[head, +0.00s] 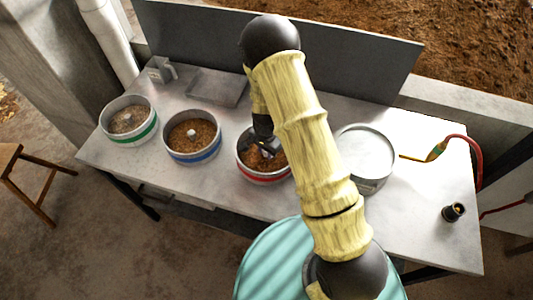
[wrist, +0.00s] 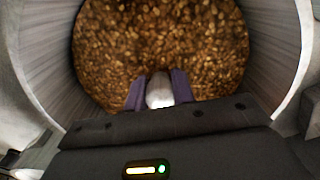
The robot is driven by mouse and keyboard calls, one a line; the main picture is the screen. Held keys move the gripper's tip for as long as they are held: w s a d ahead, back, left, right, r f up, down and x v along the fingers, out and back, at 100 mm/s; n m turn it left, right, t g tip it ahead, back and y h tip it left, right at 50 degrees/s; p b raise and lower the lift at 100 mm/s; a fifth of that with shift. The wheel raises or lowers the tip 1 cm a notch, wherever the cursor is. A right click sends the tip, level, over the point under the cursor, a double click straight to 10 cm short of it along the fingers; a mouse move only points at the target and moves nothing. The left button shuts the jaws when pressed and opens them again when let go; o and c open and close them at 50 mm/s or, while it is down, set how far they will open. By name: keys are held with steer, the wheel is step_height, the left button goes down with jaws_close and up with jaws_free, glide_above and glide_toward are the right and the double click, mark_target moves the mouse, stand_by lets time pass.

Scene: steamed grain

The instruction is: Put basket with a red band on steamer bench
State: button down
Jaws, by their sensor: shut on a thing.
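The basket with a red band (head: 266,179) is on the pale grey bench (head: 230,195), partly hidden behind my arm in the head view. It is filled with brown grain. In the wrist view the grain (wrist: 160,45) fills the inside of the basket, with a pale rounded knob at its middle. My gripper (wrist: 159,92) is shut on this knob, one purple finger on each side. In the head view my gripper (head: 263,148) reaches down into the basket from above. I cannot tell whether the basket is touching the bench or slightly raised.
A blue-banded basket (head: 192,154) and a green-banded basket (head: 130,137) stand to the left. A round pale-topped vessel (head: 365,184) stands right of my arm. A red hose with a torch (head: 436,151) and a small dark cup (head: 453,212) are farther right. A panel backs the bench.

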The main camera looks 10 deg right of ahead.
steer(key=shift+f, duration=0.5)
steer(key=shift+f, duration=0.1)
steer(key=c, duration=1.2)
jaws_free()
step_height(320, 180, up, 12)
steer(key=shift+r+b, duration=0.15)
steer(key=shift+b, duration=0.75)
